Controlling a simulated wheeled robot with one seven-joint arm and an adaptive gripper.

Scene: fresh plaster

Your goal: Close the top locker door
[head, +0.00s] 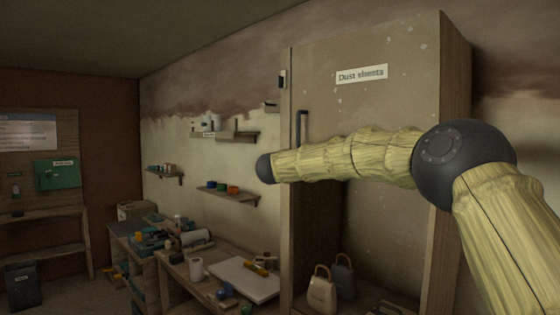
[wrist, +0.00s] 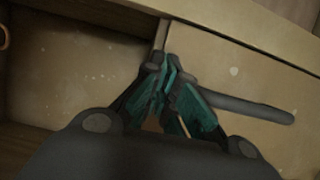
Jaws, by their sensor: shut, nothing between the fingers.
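The locker's top door (head: 385,105) is a tan panel with a "Dust sheets" label and a dark bar handle (head: 301,125) near its left edge. It looks shut or almost shut; I cannot tell if it is fully flush. My arm crosses in front of its lower part in the head view, and my gripper is hidden there. In the wrist view my gripper (wrist: 166,65) is shut and empty, its teal fingers close to the door edge. The handle (wrist: 245,104) lies just right of the fingers. Whether the fingertips touch the door is unclear.
The locker's lower space is open, with a beige bag (head: 321,292) and a dark bag (head: 344,276) inside. A workbench with a white board (head: 238,279) and tools stands to the left. Small shelves (head: 226,193) hang on the wall behind it.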

